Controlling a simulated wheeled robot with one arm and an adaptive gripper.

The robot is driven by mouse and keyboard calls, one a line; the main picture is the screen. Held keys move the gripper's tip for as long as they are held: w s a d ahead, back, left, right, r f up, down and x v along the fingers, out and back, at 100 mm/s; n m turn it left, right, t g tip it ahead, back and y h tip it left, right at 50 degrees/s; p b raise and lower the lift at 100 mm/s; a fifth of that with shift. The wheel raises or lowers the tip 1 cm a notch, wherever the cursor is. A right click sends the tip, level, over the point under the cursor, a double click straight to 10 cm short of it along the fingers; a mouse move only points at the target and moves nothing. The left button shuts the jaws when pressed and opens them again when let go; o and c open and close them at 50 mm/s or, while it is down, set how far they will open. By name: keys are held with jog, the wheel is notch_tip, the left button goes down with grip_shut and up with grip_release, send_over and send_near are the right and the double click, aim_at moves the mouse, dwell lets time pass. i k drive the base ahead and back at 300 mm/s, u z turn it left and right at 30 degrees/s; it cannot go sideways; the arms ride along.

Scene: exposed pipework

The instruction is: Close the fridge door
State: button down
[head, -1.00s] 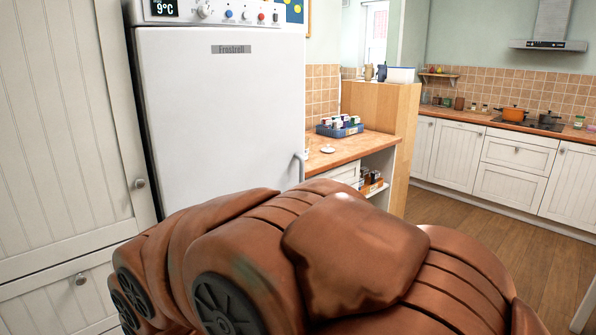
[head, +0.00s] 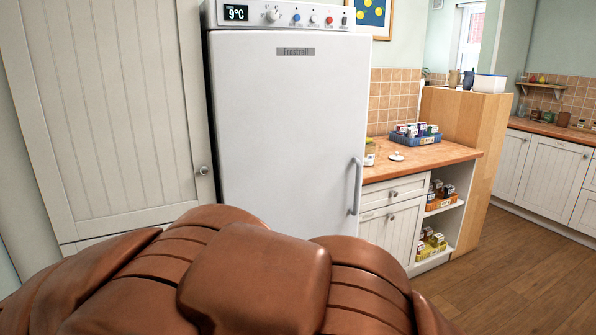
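The fridge (head: 278,16) is a tall white unit with a control strip and a 9°C display on top. Its white door (head: 285,110) faces me and looks flush or nearly flush with the body; I cannot tell if a small gap is left. The door handle (head: 356,187) is a vertical grey bar on the right edge. The lower door is hidden behind a bulky brown segmented shape in the foreground, probably part of my own body. My gripper is not in view.
A tall cream cabinet (head: 105,110) stands left of the fridge. A wooden counter (head: 440,153) with a blue tray (head: 416,139) of small containers and open shelves adjoins it on the right. Bare wooden floor (head: 500,270) lies at the lower right.

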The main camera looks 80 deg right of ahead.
aim_at(292, 111)
jog(key=u, duration=0.1)
jog(key=k, duration=0.65)
jog(key=z, duration=1.35)
jog(key=i, duration=0.5)
